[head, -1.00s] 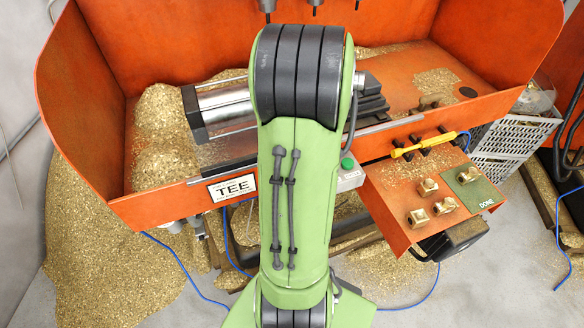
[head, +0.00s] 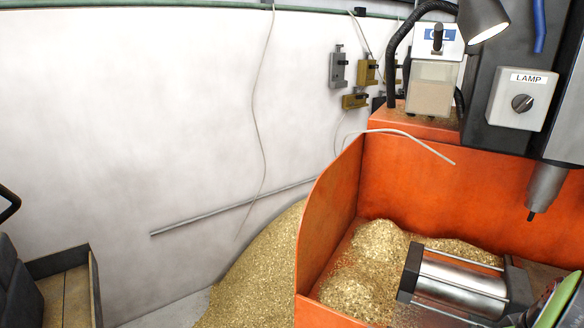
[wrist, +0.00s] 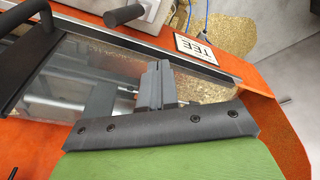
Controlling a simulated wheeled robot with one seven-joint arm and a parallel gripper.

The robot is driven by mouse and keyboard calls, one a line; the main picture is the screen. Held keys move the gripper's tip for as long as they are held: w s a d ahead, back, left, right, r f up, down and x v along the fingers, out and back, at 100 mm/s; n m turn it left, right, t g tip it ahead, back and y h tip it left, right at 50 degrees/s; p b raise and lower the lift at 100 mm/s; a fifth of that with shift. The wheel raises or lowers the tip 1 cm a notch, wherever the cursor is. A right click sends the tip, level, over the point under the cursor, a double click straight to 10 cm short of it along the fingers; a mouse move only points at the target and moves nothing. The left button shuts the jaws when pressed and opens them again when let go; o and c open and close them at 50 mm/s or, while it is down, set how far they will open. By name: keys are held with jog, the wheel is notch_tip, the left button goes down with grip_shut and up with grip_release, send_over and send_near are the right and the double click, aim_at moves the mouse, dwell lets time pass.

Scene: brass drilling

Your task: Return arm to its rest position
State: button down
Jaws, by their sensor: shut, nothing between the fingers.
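My gripper (wrist: 153,86) shows in the wrist view with its two grey fingers together, shut and empty. It is over the orange tray of the drilling machine, with the tray's front edge and the TEE label (wrist: 197,50) beyond it. In the head view only a green piece of my arm (head: 567,305) shows at the lower right corner, and the gripper is out of frame.
The orange machine tray (head: 335,215) holds brass chips (head: 365,275) and a silver cylinder (head: 460,285). A chip heap (head: 255,270) lies against the white wall. A lamp switch box (head: 522,100) and a drill spindle (head: 546,188) stand at right.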

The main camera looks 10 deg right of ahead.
jog(key=w+a+r+n+t, duration=0.1)
jog(key=w+a+r, duration=0.25)
jog(key=a, duration=0.55)
jog(key=w+a+r, duration=0.2)
jog(key=a+r, duration=0.3)
jog(key=a, duration=0.3)
jog(key=s+a+r+t, duration=0.1)
jog(key=s+a+t, duration=0.1)
jog(key=s+a, duration=0.5)
jog(key=a, duration=0.6)
jog(key=shift+s+r, duration=0.25)
jog(key=shift+s, duration=0.1)
